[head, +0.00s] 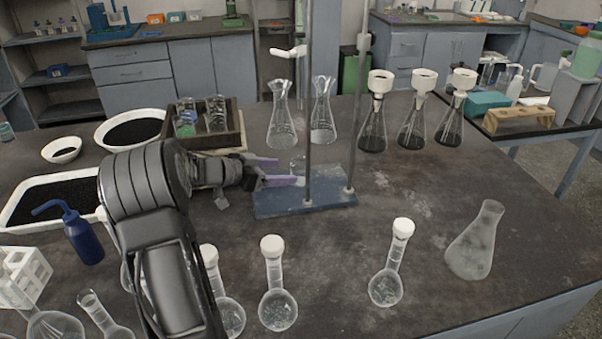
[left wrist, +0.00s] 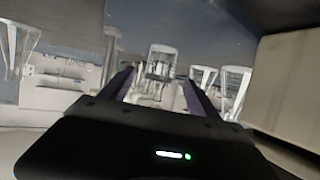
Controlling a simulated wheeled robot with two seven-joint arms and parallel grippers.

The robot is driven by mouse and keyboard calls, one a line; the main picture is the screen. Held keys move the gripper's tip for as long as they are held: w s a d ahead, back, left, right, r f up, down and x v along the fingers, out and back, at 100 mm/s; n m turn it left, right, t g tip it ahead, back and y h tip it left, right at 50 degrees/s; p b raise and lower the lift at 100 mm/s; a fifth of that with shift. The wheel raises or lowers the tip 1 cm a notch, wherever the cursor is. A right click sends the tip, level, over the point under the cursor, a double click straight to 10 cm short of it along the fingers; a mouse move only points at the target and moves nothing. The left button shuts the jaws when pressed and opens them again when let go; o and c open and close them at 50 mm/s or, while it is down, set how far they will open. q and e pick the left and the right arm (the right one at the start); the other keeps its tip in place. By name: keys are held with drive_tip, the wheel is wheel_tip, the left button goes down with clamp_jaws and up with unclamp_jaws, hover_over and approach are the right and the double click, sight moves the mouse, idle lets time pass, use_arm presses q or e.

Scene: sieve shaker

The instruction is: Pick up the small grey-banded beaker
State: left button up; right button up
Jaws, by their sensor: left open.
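My right gripper is not in view.
Two metal rods (head: 308,100) rise from the stand base close to my left gripper. Clear flasks (head: 282,122) and dark-filled flasks with white funnels (head: 418,120) stand behind. A wooden box (head: 241,140) holds glassware. Round-bottomed flasks (head: 277,305) stand in front.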

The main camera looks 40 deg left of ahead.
sight(292, 169)
use_arm(q)
drive_tip(key=shift+x, duration=1.1)
drive_tip(key=shift+x, duration=2.65)
drive_tip(key=shift+r, duration=0.1)
drive_tip(key=c, duration=1.5)
drive_tip(key=shift+o, duration=0.2)
